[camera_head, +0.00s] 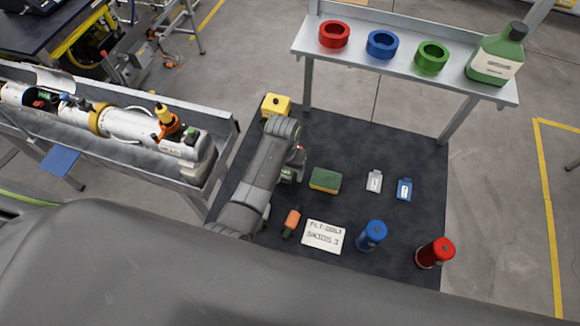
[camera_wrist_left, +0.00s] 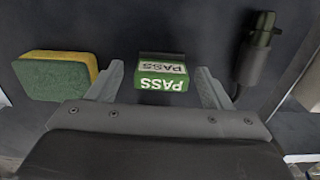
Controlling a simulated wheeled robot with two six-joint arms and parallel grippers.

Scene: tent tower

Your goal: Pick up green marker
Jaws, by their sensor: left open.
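The green marker (camera_wrist_left: 162,75) is a small green block with a white "PASS" label. In the left wrist view it lies on the dark mat between the two fingertips, with a gap on each side. In the head view only a bit of the green marker (camera_head: 287,174) shows, mostly hidden by my left arm. My left gripper (camera_wrist_left: 160,70) is open and empty, and it also shows in the head view (camera_head: 294,164) over the left part of the mat. My right gripper is not in view.
A green-yellow sponge (camera_head: 325,180) lies close by. A dark cylindrical object (camera_wrist_left: 256,50) is on the other side. Grey (camera_head: 374,181) and blue (camera_head: 404,189) tags, a white card (camera_head: 323,236), and blue (camera_head: 371,236) and red (camera_head: 434,252) cylinders share the mat. A shelf (camera_head: 393,60) stands behind.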

